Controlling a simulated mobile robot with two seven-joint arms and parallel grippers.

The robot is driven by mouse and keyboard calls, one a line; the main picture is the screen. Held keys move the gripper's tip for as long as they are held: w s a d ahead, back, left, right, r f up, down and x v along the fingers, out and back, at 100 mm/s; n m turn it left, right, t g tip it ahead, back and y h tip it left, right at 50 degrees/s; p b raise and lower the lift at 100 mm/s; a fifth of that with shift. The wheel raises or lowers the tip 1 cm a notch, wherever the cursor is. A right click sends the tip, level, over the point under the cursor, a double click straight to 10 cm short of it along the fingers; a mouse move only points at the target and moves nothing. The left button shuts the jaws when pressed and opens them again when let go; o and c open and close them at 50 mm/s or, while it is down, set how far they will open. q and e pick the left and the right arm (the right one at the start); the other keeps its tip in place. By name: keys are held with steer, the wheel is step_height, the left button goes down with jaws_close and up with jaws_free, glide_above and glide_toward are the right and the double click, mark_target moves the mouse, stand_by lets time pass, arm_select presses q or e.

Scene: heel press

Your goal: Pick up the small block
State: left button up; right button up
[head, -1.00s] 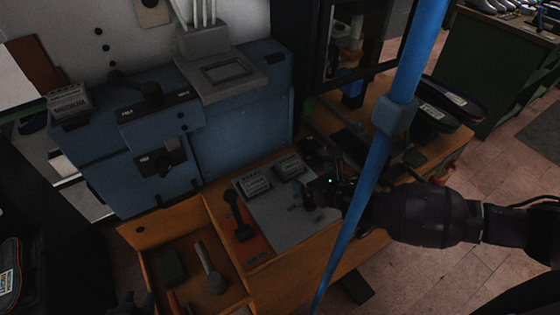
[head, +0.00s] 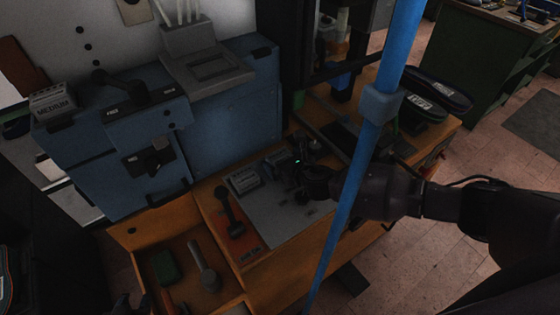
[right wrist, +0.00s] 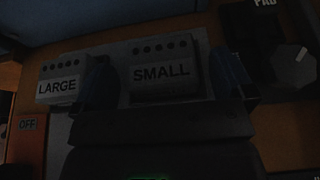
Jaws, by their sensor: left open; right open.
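The small block (right wrist: 163,72) is a grey block labelled SMALL, with a row of dark holes, standing on a grey plate (head: 270,222). In the right wrist view my right gripper (right wrist: 165,80) is open, with one blue-tipped finger on each side of the block; I cannot tell whether they touch it. In the head view this gripper (head: 285,164) largely hides the block. The large block (right wrist: 62,80), labelled LARGE, stands just left of it and also shows in the head view (head: 243,180). My left gripper (head: 123,304) is only partly visible at the bottom left edge.
A block labelled MEDIUM (head: 52,101) sits on the blue machine (head: 225,125). A red OFF panel with a dark lever (head: 230,212) lies left of the plate. A wooden tray (head: 215,255) holds tools. A blue pole (head: 350,200) crosses in front of my right arm.

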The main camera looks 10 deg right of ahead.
steer(key=shift+w+a+f, duration=0.2)
steer(key=shift+w+f, duration=0.1)
steer(key=shift+w, duration=0.35)
steer(key=c, duration=1.1)
steer(key=shift+r, duration=0.1)
steer(key=shift+c, duration=0.2)
